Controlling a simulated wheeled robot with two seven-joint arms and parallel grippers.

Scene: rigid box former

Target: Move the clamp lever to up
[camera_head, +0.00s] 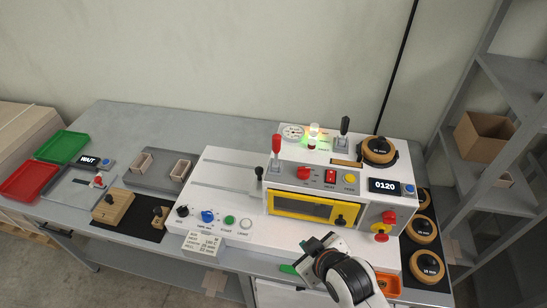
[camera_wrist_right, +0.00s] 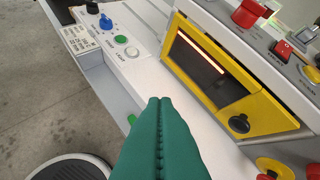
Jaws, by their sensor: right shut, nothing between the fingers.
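I cannot tell for sure which lever is the clamp lever. On the white machine (camera_head: 225,165), a lever with a red knob (camera_head: 276,146) stands upright at the left of the upper housing. A black-knobbed lever (camera_head: 344,126) stands at its back, and a small black-topped lever (camera_head: 259,173) stands left of the yellow-framed window (camera_head: 310,207). My right gripper, with green fingers (camera_wrist_right: 160,100), is shut and empty in front of the machine, by the window. In the head view my right wrist covers part of the machine's front. My left gripper is not in view.
Buttons and knobs, with a green button (camera_head: 229,220), line the machine's front left. A red knob (camera_head: 304,172), a red switch (camera_head: 330,176) and a display (camera_head: 384,186) are above the window. Round wooden-coloured parts (camera_head: 424,228) stand at the right. The white deck's middle is clear.

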